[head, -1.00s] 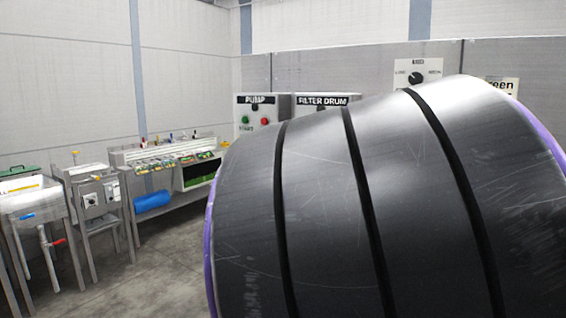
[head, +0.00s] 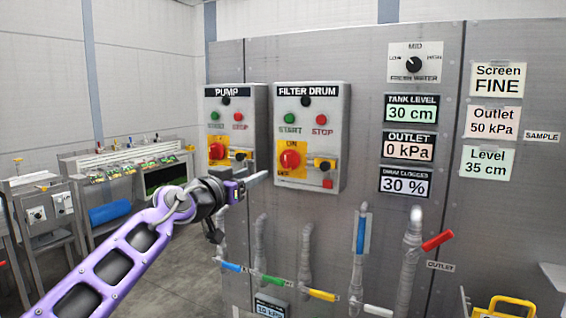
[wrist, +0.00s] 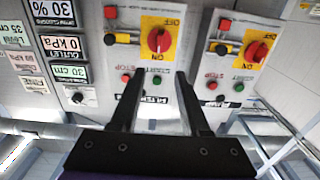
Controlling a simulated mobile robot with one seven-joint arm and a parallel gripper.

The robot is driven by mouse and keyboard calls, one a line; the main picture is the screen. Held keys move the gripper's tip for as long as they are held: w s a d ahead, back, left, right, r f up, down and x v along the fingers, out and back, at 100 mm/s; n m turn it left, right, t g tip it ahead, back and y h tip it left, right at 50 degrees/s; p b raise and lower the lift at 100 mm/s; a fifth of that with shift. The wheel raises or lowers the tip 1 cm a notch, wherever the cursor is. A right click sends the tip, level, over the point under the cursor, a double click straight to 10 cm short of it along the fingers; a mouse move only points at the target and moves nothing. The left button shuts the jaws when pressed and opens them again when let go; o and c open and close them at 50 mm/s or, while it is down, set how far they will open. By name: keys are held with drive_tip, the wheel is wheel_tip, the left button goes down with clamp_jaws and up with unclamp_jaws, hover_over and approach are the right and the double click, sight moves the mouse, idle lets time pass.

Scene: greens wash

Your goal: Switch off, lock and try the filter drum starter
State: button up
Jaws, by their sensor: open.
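The filter drum starter (head: 340,125) is a grey box on the panel, with a green start button (head: 290,118), a red stop button (head: 322,120) and a red rotary switch (head: 290,159) on a yellow plate. The switch's handle looks upright, toward ON. Beside it is a black-and-yellow fitting (head: 322,164), with a small red block (head: 327,184) below. My gripper (head: 262,178) is open and empty, below and left of the switch in the head view. In the upside-down wrist view the fingers (wrist: 157,80) point toward the starter; its switch (wrist: 159,41) lies beyond them, apparently untouched.
The similar pump starter (head: 258,110) stands close on the left. Below run pipes with coloured valve handles, including a red one (head: 437,240). Gauge displays (head: 410,108) are to the right. A workbench (head: 125,165) stands at the left.

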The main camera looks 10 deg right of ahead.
sight(285, 161)
drive_tip(key=p+x, duration=0.1)
drive_tip(key=x, duration=1.5)
drive_tip(key=shift+w+d+f, duration=0.1)
drive_tip(key=shift+w+d, duration=0.1)
drive_tip(key=shift+d, duration=0.05)
clamp_jaws()
